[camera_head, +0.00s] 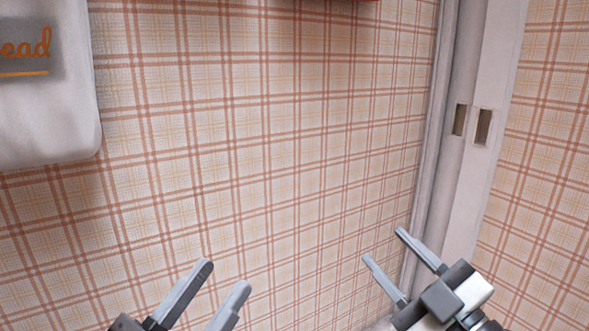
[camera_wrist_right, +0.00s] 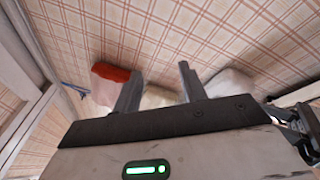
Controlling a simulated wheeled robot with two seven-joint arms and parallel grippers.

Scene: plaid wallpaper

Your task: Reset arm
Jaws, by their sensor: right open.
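My left gripper (camera_head: 225,277) is at the bottom of the head view, left of centre. Its two fingers are apart with only wallpaper seen between them. My right gripper (camera_head: 384,246) is at the lower right of the head view, in front of the wall near the white door frame. Its fingers are apart and nothing is held between them. In the right wrist view the fingers of this gripper (camera_wrist_right: 160,71) are also spread, with the wall and some pale items beyond them. The lower parts of both arms are out of the picture.
A white container with "ead" lettering (camera_head: 60,110) is at the upper left. A white door frame (camera_head: 487,120) stands at the right. The right wrist view shows a red-topped item (camera_wrist_right: 109,86) and a whitish item (camera_wrist_right: 230,84) beyond the fingers.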

